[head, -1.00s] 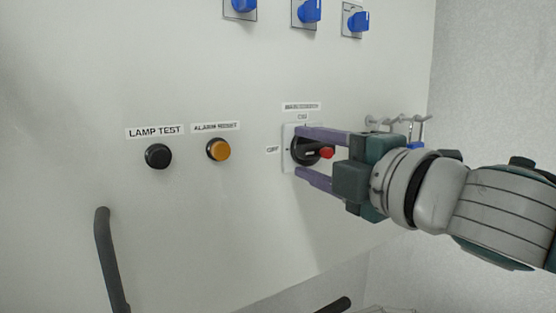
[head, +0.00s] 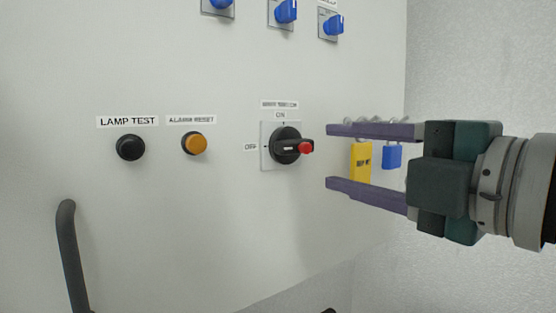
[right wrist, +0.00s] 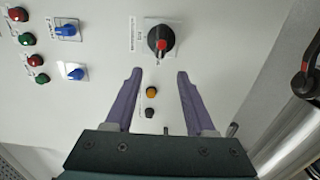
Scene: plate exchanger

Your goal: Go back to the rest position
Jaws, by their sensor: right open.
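My right gripper (head: 328,157) is open and empty in the head view. Its two purple fingers point left, with their tips to the right of the main switch (head: 287,146) and apart from it. The switch is a black rotary knob on a pale plate, its handle lying level with the red end to the right. ON is printed above it and OFF to its left. The right wrist view shows the switch (right wrist: 161,40) beyond the open fingertips (right wrist: 158,75) of the right gripper. My left gripper is in neither view.
A yellow tag (head: 360,163) and a blue padlock (head: 392,157) hang from hooks behind the right fingers. A black lamp test button (head: 130,147) and an orange alarm reset button (head: 195,143) are left of the switch. A dark handle (head: 70,255) stands out at lower left.

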